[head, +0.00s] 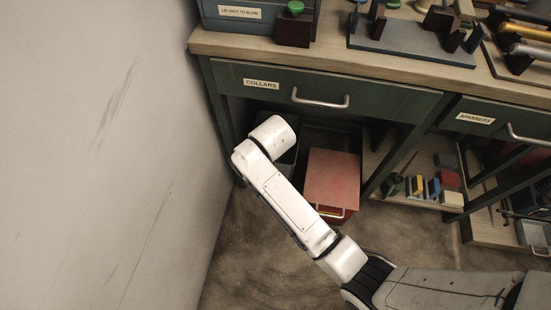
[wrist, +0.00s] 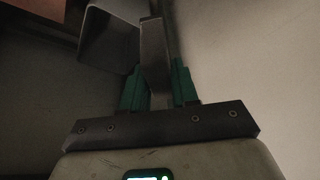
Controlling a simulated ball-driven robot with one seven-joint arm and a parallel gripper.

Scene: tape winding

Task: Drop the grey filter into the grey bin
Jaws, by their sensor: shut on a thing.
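My gripper (wrist: 159,78) shows in the wrist view with its two green fingers shut on a long grey block, which looks like the grey filter (wrist: 154,45). The filter points away from the fingers. A grey bin (wrist: 108,38) with a pale rim stands just left of the filter's far end in the wrist view. The filter's tip appears beside or over the bin's right edge; I cannot tell its height. In the head view part of a dark grey bin (head: 290,157) shows behind my arm, under the bench. My gripper and the filter are hidden there.
A red-lidded box (head: 333,180) stands right of the bin in the head view. The bench with the collars drawer (head: 320,101) overhangs both. A pale wall (head: 100,150) stands close on the left. A low shelf (head: 420,192) holds several small coloured items.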

